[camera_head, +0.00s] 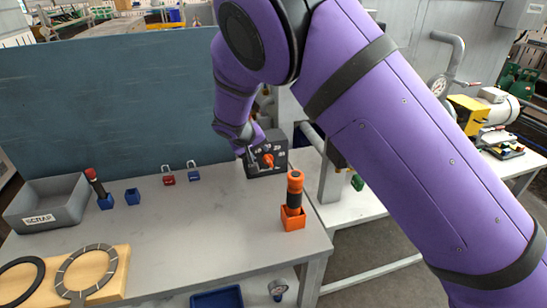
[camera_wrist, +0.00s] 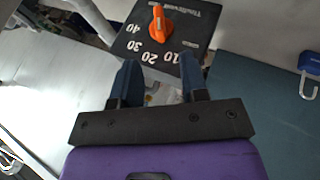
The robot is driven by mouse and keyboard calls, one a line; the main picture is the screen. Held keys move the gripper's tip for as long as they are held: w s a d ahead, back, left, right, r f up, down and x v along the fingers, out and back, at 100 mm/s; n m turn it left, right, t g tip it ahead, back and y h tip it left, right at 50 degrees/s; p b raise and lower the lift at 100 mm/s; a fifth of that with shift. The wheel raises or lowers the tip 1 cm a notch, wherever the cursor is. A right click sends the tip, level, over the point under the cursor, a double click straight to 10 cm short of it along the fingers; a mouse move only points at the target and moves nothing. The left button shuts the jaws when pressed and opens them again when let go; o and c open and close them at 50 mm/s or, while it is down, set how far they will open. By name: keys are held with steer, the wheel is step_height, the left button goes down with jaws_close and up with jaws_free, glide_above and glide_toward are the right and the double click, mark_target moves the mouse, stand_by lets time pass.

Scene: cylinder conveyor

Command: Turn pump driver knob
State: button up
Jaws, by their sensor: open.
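The pump driver is a dark box (camera_head: 252,166) at the back right of the grey table, against the blue panel. Its orange knob (camera_head: 268,160) faces the front. In the wrist view the orange knob (camera_wrist: 158,27) sits on the black face (camera_wrist: 188,22), with white numbers 10 to 40 along one edge. My gripper (camera_wrist: 158,75) is open and empty, its two blue fingers apart and pointing at the numbered edge of the box. The knob lies beyond the fingertips, not between them. In the head view my gripper (camera_head: 246,154) is beside the box's left part, partly hidden by my wrist.
An orange-handled tool in an orange holder (camera_head: 293,218) stands at the table's front right. Red and blue padlocks (camera_head: 168,179) lie left of the box. A grey scrap bin (camera_head: 45,205), blue holders and a wooden board with rings (camera_head: 115,262) are further left. The table's middle is clear.

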mark_target(268, 161)
steer(key=x, duration=1)
steer(key=shift+w+d+f, duration=0.1)
steer(key=shift+d+f, duration=0.05)
steer(key=shift+f, duration=0.05)
jaws_close()
